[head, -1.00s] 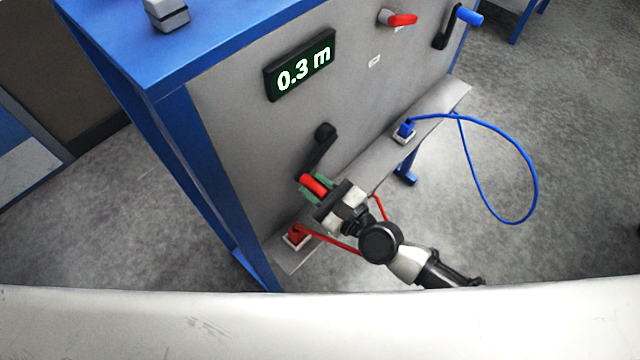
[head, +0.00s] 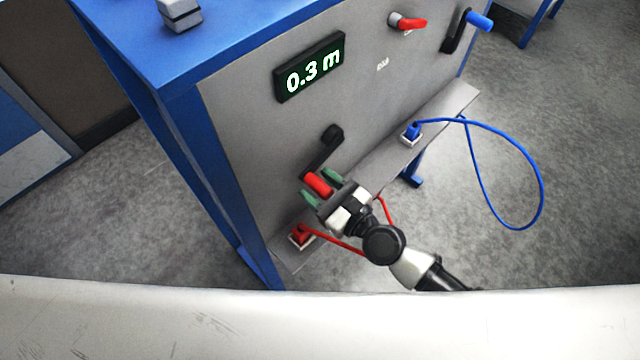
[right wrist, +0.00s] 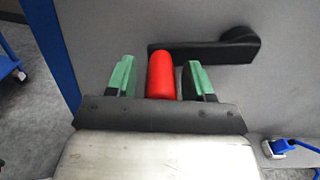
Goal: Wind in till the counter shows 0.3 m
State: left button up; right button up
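The counter (head: 310,68) on the grey panel reads 0.3 m. Below it is a black crank (head: 325,150) with a red handle (head: 318,184), pointing down and to the left in the head view. My right gripper (head: 322,187) is open around the red handle, with a green finger on each side. In the right wrist view the red handle (right wrist: 161,75) stands between the spread fingers, with a gap on both sides. My left gripper is not in view.
A second crank with a blue handle (head: 480,21) and a red lever (head: 408,24) sit higher on the panel (head: 240,130). A red plug (head: 300,234) and a blue plug (head: 411,131) with cables are on the ledge (head: 445,108). A grey casting (head: 180,14) stands on the blue top.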

jog(key=b+v, duration=0.4)
jog(key=v, duration=0.6)
jog(key=shift+s+d, duration=0.25)
jog(key=shift+d, duration=0.05)
